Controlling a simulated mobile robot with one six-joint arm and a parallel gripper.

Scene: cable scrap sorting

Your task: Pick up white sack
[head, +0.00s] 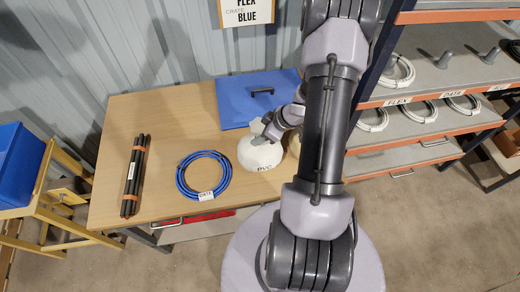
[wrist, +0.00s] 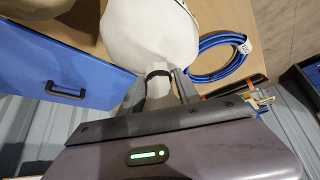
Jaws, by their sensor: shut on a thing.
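The white sack (head: 260,154), marked "PVC", is on or just above the wooden table, right of the blue cable coil; I cannot tell whether it touches the table. My gripper (head: 267,128) is at its top and shut on its neck. In the wrist view the white sack (wrist: 150,40) fills the upper middle, with its gathered neck between the fingers of my gripper (wrist: 162,85). My arm hides part of the table to the right of the sack.
A blue cable coil (head: 203,175) with a white tag lies left of the sack. A bundle of black rods (head: 135,175) lies farther left on the table (head: 110,130). A blue panel with a handle (head: 240,98) is behind the sack. A tan object (head: 294,144) is partly hidden beside it. Shelves with white coils (head: 420,112) stand right.

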